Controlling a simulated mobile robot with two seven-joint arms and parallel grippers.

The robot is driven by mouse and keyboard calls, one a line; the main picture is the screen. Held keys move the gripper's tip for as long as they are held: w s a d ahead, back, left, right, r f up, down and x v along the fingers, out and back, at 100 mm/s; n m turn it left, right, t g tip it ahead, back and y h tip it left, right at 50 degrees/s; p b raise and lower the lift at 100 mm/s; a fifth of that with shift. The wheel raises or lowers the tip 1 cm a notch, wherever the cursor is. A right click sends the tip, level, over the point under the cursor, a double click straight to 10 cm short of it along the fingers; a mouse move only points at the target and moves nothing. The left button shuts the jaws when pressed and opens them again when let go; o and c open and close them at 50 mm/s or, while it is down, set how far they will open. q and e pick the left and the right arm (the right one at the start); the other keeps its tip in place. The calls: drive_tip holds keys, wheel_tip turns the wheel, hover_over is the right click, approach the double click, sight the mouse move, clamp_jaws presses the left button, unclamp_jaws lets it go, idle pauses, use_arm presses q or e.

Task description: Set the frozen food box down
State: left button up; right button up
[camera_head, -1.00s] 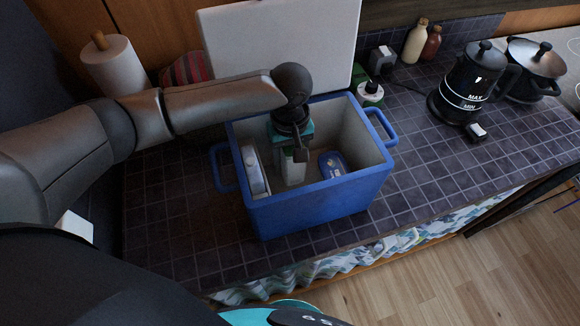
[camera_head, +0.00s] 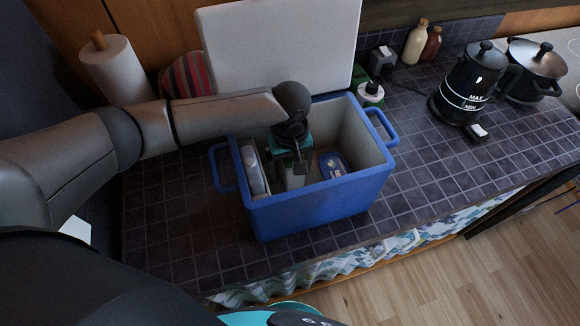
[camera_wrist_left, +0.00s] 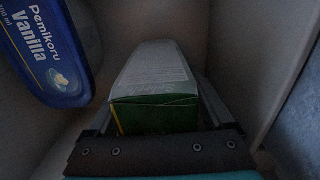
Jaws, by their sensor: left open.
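The frozen food box (camera_wrist_left: 157,88), pale on its long face with a green end, is inside the blue cool box (camera_head: 318,210). In the head view only a pale part of the food box (camera_head: 294,180) shows below my left gripper (camera_head: 293,168). My left gripper is open inside the cool box, its fingers on either side of the food box in the wrist view. I cannot tell whether the food box touches the floor, which is hidden. My right gripper is not in view.
A blue vanilla tub (camera_head: 332,166) lies right of the gripper inside the cool box; it also shows in the wrist view (camera_wrist_left: 45,45). A whitish pack (camera_head: 252,170) stands along the left wall. The raised white lid (camera_head: 280,45) is behind. Kettle (camera_head: 468,85) stands right.

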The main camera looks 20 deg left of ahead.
sight(290, 165)
use_arm(q)
wheel_tip(290, 165, up, 12)
drive_tip(key=shift+r+p, duration=0.15)
drive_tip(key=shift+p, duration=0.65)
idle(1.0)
